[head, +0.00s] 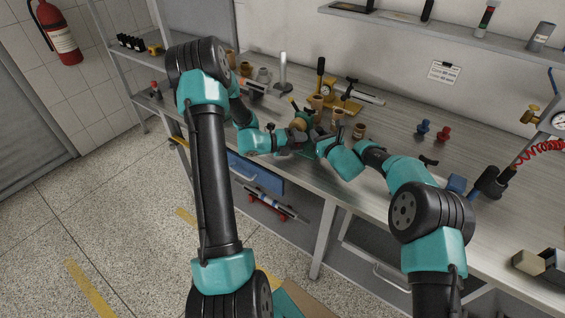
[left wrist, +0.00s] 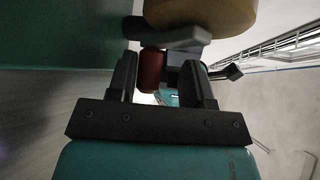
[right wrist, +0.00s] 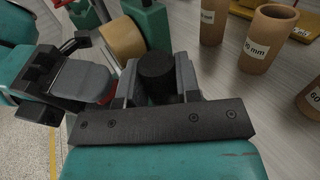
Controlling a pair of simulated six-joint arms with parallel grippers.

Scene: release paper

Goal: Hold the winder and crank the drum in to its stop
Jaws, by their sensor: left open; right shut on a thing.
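The winder has a green body (right wrist: 150,22) and a tan drum (right wrist: 122,40), which also shows at the top of the left wrist view (left wrist: 200,10). In the head view the drum (head: 298,124) is small and partly hidden by my grippers. A grey crank arm (left wrist: 168,38) carries a red handle (left wrist: 151,68). My left gripper (left wrist: 160,82) is open, with the red handle between its fingers, nearer the left finger. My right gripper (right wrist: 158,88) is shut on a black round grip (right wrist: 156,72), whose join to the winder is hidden.
Cardboard tubes with size labels (right wrist: 268,38) stand close to the right of the winder. A yellow press-like tool (head: 345,104) is behind. Blue (head: 423,127) and red (head: 443,133) pieces stand farther right. Bare bench (head: 395,150) lies between.

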